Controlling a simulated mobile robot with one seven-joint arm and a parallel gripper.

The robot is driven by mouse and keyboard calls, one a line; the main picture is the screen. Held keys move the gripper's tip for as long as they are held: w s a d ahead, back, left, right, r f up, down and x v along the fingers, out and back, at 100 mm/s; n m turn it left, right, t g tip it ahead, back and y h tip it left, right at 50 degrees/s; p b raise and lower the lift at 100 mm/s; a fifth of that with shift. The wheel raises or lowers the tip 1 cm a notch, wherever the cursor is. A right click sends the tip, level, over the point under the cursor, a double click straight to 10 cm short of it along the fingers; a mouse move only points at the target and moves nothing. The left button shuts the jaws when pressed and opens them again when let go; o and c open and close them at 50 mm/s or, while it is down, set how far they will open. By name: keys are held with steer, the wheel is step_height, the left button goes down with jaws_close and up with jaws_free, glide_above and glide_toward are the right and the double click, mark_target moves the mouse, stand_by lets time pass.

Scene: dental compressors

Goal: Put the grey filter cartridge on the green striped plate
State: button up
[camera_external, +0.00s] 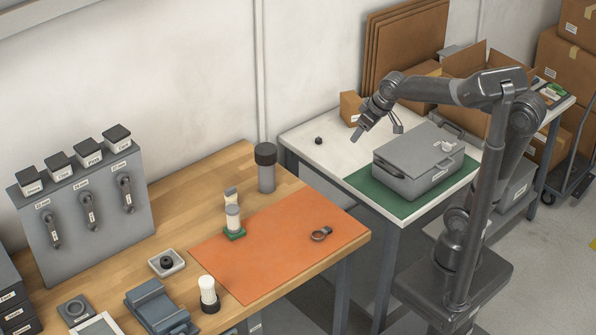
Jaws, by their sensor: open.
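A grey cylinder with a dark cap (266,172) stands upright on the wooden table behind the orange mat; it may be the grey filter cartridge, but I cannot tell for sure. A smaller pale grey cylinder (233,218) stands on a small green base (235,234) at the mat's left edge, with a similar pale piece just behind it. I cannot make out stripes on the green base. My gripper (377,131) is open and empty above the white table, left of the grey case and far from these cylinders.
A grey case (418,161) lies on a green mat (365,188) on the white table. A dark ring tool (321,234) lies on the orange mat (275,265). A white ribbed filter (207,287) stands near the front edge. A tall grey panel (88,235) stands left.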

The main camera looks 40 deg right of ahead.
steer(key=s+d+f+m+h, duration=0.1)
steer(key=s+d+f+m, duration=0.2)
steer(key=s+d, duration=0.6)
steer(key=s, duration=0.3)
steer(key=shift+s+d+f+t, duration=0.15)
steer(key=shift+d+t, duration=0.15)
stand_by(0.5)
